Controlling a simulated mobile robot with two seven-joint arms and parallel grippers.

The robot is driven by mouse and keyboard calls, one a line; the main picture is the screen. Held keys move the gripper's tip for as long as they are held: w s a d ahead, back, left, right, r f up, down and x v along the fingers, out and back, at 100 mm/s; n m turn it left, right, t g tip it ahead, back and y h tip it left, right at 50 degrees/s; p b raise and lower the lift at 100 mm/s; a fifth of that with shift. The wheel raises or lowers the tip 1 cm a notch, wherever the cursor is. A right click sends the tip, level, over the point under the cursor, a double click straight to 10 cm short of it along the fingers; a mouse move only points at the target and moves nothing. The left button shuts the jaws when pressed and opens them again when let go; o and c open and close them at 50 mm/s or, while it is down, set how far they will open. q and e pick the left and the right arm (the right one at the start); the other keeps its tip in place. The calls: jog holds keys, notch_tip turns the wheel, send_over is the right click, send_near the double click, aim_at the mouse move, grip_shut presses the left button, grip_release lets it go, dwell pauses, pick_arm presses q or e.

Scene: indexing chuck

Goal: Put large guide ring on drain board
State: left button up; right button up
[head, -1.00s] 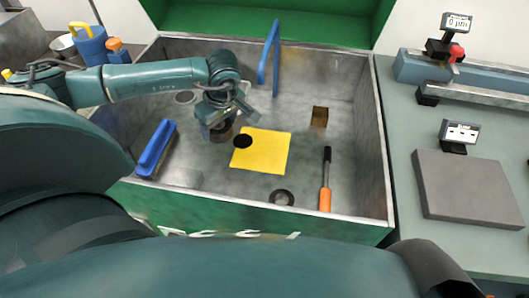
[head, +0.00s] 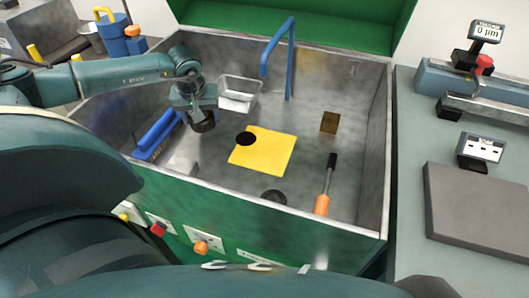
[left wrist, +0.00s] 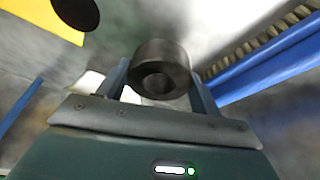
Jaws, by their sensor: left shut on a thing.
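The large guide ring (head: 204,126), a thick dark ring with a round hole, is held by my left gripper (head: 199,114) above the sink floor. In the left wrist view, the ring (left wrist: 161,53) sits between the two fingers of the left gripper (left wrist: 161,82), its hole facing the camera. A pale flat patch (head: 183,167) on the sink floor near the front left wall may be the drain board; I cannot tell for sure. The ring is behind and above it, apart from it. My right gripper is not in view.
A blue brush (head: 157,135) lies left of the ring. A tray (head: 238,90) stands behind right. A yellow sheet (head: 268,152) carries a black disc (head: 245,138). Another dark ring (head: 274,197) and an orange-handled tool (head: 325,190) lie right. A blue tap (head: 290,60) rises behind.

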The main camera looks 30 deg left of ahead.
pick_arm(q)
jog(key=p, duration=0.2)
send_over(263, 147)
jog(key=shift+s+d+r, duration=0.1)
jog(key=shift+s+d, duration=0.2)
jog(key=shift+f+p, duration=0.4)
jog(key=shift+f, duration=1.35)
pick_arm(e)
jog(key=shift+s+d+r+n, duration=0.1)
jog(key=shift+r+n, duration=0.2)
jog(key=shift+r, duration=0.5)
pick_arm(q)
jog(key=shift+f, duration=0.15)
jog(key=o, duration=1.7)
jog(key=shift+s, duration=0.1)
jog(key=shift+c, duration=0.2)
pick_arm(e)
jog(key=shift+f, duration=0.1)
pick_arm(q)
jog(key=v, duration=1.2)
